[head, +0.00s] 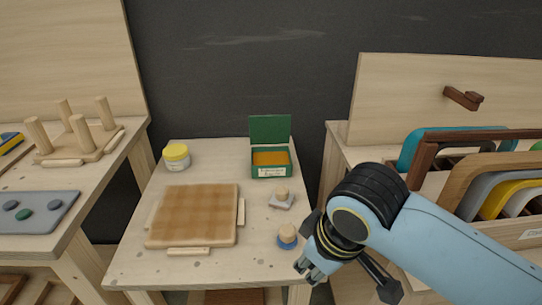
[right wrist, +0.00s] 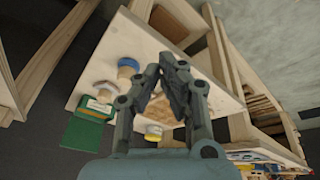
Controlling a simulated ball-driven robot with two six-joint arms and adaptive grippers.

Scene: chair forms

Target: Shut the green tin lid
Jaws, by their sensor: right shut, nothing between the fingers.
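The green tin (head: 271,171) stands at the back of the middle table, with a pale label on its front and an orange-brown inside. Its green lid (head: 270,129) stands up at the tin's back edge, open. In the right wrist view the tin (right wrist: 98,108) and its lid (right wrist: 82,133) show at the lower left. My right gripper (head: 306,272) is at the table's front right edge, well in front of the tin and apart from it. Its fingers (right wrist: 170,70) are shut and empty. My left gripper is in neither view.
A knobbed block (head: 281,199) and a blue-based knob (head: 287,237) stand between my right gripper and the tin. A wooden board (head: 195,215) lies at the left front, and a yellow-lidded jar (head: 176,158) stands behind it. A rack of curved forms (head: 490,185) stands at right.

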